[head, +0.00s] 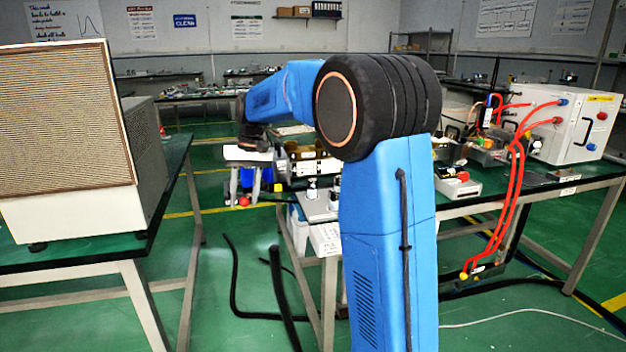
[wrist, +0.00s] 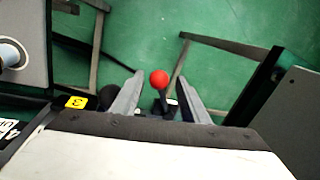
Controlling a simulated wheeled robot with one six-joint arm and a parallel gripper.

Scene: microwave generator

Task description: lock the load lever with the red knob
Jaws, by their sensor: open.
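The red knob (wrist: 159,78) shows in the wrist view at the end of a short dark lever (wrist: 167,103). It lies between the fingers of my gripper (wrist: 159,95), near the tips, with a gap on both sides. In the head view the red knob (head: 243,201) is small, just below my gripper (head: 249,198), which points down with its fingers apart. My gripper is open and holds nothing. The lever's base is hidden behind my gripper body in the wrist view.
A yellow tag marked 3 (wrist: 76,102) is left of the fingers. A bench with the white generator box (head: 565,125) and red cables stands right. A large cabinet with a tan mesh front (head: 65,120) stands on the left table.

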